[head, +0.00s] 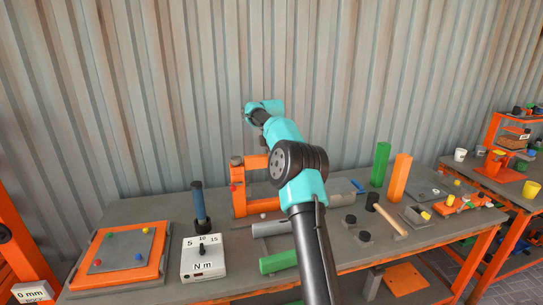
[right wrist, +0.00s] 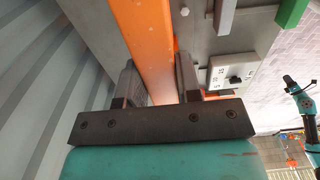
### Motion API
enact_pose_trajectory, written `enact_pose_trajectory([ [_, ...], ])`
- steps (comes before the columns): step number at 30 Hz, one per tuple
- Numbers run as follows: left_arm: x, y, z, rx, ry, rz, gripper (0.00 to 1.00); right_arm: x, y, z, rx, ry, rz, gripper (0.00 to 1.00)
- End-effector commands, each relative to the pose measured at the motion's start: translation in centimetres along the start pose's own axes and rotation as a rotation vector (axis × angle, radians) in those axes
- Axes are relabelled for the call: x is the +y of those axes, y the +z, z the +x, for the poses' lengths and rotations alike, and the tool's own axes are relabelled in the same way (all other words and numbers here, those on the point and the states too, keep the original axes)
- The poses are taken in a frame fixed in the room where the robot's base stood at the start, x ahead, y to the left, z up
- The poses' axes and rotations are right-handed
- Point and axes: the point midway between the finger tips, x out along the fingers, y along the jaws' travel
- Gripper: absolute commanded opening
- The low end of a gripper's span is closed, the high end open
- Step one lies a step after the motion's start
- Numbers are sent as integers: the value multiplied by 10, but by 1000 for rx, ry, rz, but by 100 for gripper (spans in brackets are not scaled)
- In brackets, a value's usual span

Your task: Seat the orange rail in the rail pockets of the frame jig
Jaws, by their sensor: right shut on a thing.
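In the right wrist view, my right gripper (right wrist: 156,68) has its two dark fingers shut on the orange rail (right wrist: 143,30). The rail runs between the fingers and leaves the top of the picture. In the head view, my right arm reaches up over the bench and hides the fingertips. An orange upright frame (head: 239,197), which looks like the frame jig, stands at the back of the bench, partly behind that arm. An orange bar (head: 256,161) crosses at its top; I cannot tell whether this is the rail or how it meets the pockets. My left gripper is not in view.
A torque tester (head: 204,258) stands front left, beside an orange tray (head: 85,280). The corrugated wall is close behind.

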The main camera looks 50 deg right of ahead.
Motion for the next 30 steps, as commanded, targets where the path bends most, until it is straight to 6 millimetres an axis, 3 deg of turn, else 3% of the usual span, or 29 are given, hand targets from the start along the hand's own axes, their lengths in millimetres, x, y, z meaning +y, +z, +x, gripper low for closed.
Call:
enact_pose_trajectory([
  [8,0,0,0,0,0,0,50,0,1,4,0,0,0,0],
  [30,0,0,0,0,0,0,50,0,2,54,0,0,0,0],
])
